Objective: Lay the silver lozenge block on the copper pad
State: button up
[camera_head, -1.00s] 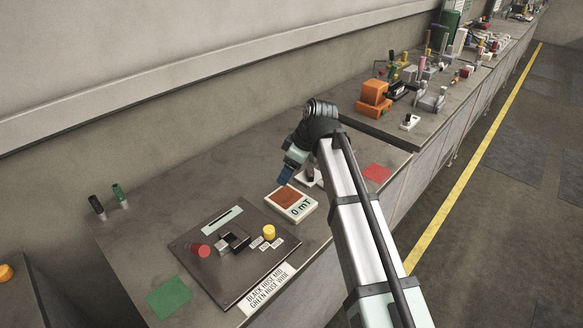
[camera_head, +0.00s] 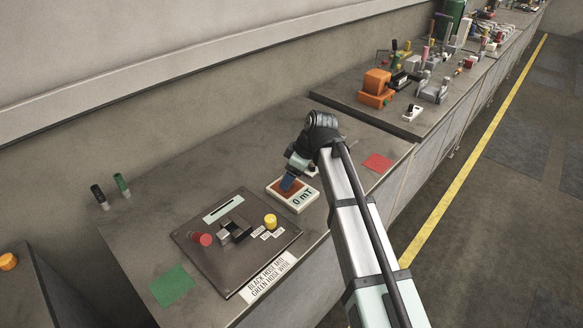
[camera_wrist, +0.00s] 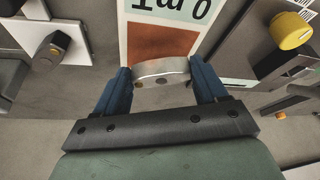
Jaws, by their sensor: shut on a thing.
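The silver lozenge block (camera_wrist: 160,68) is between the blue fingertips of my gripper (camera_wrist: 161,78) in the wrist view. My gripper is shut on it. The copper pad (camera_wrist: 160,43) is a reddish-brown square on a white device with a "0 mT" display, just beyond the block in the wrist view. In the head view my gripper (camera_head: 288,182) is over the device (camera_head: 303,203) and hides part of its pad. The block cannot be made out there. I cannot tell whether the block touches the pad.
A dark panel (camera_head: 215,262) with a red knob (camera_head: 201,239) and a yellow knob (camera_head: 270,221) lies left of the device. A white-plated switch (camera_wrist: 57,45) is close by in the wrist view.

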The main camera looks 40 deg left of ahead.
jog(key=shift+f, duration=0.45)
jog(key=shift+f, duration=0.55)
dwell(0.6)
jog(key=o, duration=1.1)
jog(key=shift+r, duration=0.1)
